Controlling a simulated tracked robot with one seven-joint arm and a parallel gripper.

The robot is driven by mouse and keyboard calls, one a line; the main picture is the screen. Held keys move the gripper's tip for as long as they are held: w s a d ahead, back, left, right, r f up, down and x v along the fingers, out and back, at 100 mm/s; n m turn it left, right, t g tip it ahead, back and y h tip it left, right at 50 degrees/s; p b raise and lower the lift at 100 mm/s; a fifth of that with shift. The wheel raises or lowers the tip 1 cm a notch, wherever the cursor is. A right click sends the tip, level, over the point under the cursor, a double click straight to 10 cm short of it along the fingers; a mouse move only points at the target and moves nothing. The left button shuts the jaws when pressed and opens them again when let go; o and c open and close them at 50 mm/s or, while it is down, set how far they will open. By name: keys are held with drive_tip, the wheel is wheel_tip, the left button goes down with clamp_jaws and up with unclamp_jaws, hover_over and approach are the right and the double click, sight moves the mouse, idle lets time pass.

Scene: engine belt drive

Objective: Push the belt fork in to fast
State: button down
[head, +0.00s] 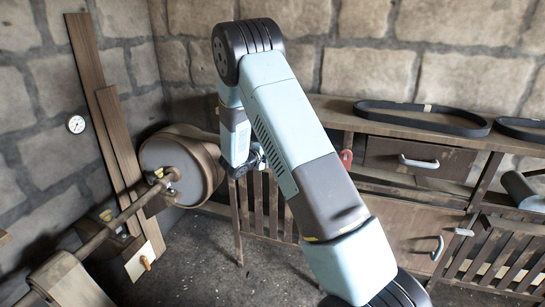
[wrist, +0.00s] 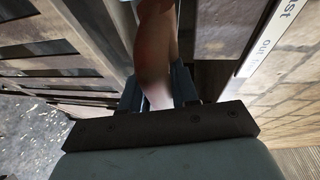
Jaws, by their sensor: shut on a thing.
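My gripper (wrist: 158,92) is shut on a reddish-brown handle (wrist: 155,45) in the wrist view, which I take for the belt fork's handle. The handle runs up out of the picture between the two dark fingers. In the head view my gripper (head: 257,162) is small and partly hidden by my arm, in front of the wooden rack and right of the round drum (head: 170,165). I cannot make out the fork there.
A shaft (head: 110,225) runs from the drum to the lower left. A wooden bench (head: 330,108) with a drawer (head: 400,160) and a black belt (head: 420,117) stands along the back wall. A slatted rack (head: 272,205) is below my gripper. Some floor is clear in front.

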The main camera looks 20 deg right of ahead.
drive_tip(key=shift+d+f, duration=0.1)
drive_tip(key=shift+f, duration=0.05)
drive_tip(key=c, duration=1.3)
unclamp_jaws()
drive_tip(key=shift+o, duration=0.9)
drive_tip(key=shift+w+f, duration=0.1)
drive_tip(key=shift+w, duration=0.05)
drive_tip(key=shift+o, duration=0.9)
